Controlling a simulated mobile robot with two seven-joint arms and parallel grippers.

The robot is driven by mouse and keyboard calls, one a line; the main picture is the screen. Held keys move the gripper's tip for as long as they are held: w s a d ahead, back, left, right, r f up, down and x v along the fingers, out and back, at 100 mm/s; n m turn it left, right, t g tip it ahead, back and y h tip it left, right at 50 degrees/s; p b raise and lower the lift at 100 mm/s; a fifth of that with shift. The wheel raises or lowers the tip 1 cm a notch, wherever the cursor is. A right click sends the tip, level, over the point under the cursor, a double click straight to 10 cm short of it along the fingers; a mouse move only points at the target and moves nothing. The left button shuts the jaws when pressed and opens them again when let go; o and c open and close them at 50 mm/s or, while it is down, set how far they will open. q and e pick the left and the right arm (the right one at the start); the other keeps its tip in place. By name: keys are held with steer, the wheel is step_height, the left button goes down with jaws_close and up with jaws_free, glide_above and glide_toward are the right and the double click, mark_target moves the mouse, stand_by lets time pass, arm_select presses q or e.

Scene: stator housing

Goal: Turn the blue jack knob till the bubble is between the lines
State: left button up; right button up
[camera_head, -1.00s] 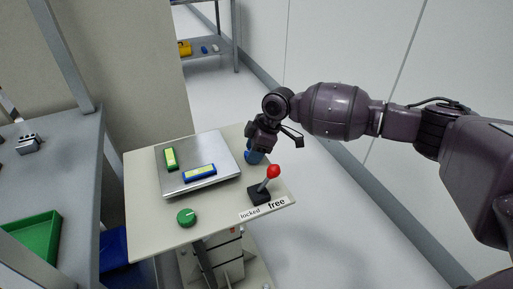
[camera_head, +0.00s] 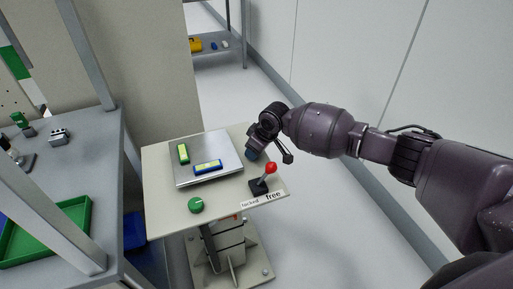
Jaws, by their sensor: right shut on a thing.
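The blue jack knob (camera_head: 252,155) is at the back right of the pale table, beside the steel plate (camera_head: 225,148). My right gripper (camera_head: 254,146) reaches it from above and is shut on it, covering much of the knob. A blue-framed level (camera_head: 207,167) and a green-framed level (camera_head: 183,153) lie on the plate, set at different angles. Their yellow vials show, but the bubbles and lines are too small to make out. A green knob (camera_head: 196,205) is at the table's front. My left gripper is out of view.
A red-tipped lever (camera_head: 271,169) on a black base leans toward the "free" label, close below my right gripper. A grey bench with a green tray (camera_head: 75,213) stands at the left. A shelf is at the back.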

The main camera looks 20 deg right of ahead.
stand_by(0.3)
steer(key=o, duration=0.9)
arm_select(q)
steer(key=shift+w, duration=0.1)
arm_select(e)
steer(key=shift+r, duration=0.2)
arm_select(q)
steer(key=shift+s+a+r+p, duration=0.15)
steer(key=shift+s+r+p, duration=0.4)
steer(key=shift+p, duration=0.65)
arm_select(e)
steer(key=v, duration=1)
steer(key=shift+s+r, duration=0.15)
steer(key=shift+s, duration=0.05)
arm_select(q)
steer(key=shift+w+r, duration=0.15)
